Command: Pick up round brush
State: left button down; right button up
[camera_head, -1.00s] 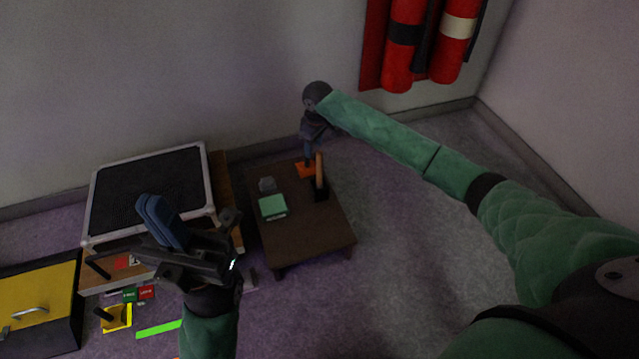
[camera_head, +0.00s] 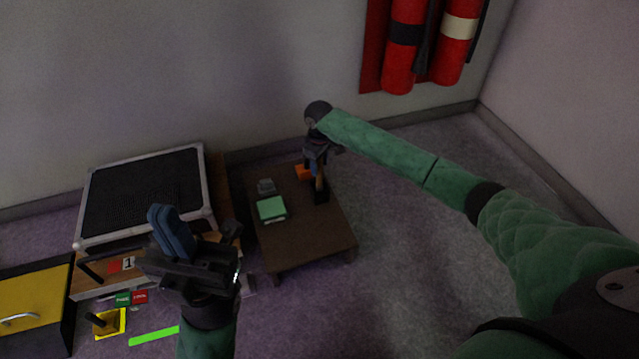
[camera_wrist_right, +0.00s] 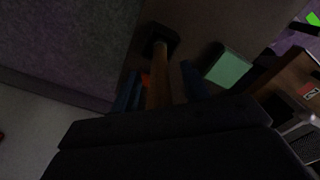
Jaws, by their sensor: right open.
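The round brush stands on the low dark table (camera_head: 310,240); its wooden handle shows in the right wrist view (camera_wrist_right: 158,88), rising from a black block-like end (camera_wrist_right: 160,38). In the head view the black end (camera_head: 321,197) shows and the handle is partly covered by my right gripper (camera_head: 317,170). That gripper is open and points down over the brush. In the right wrist view its blue fingers (camera_wrist_right: 160,92) lie on either side of the handle; contact cannot be told.
A green box (camera_head: 272,208), a grey item (camera_head: 266,186) and an orange item (camera_head: 303,172) share the table near the brush. A black-topped case (camera_head: 145,195) stands to the left. Red cylinders (camera_head: 400,50) hang on the wall. The table's front part is clear.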

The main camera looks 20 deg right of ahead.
jog(key=shift+f, duration=0.2)
jog(key=c, duration=1)
grip_shut()
jog(key=shift+r, duration=0.1)
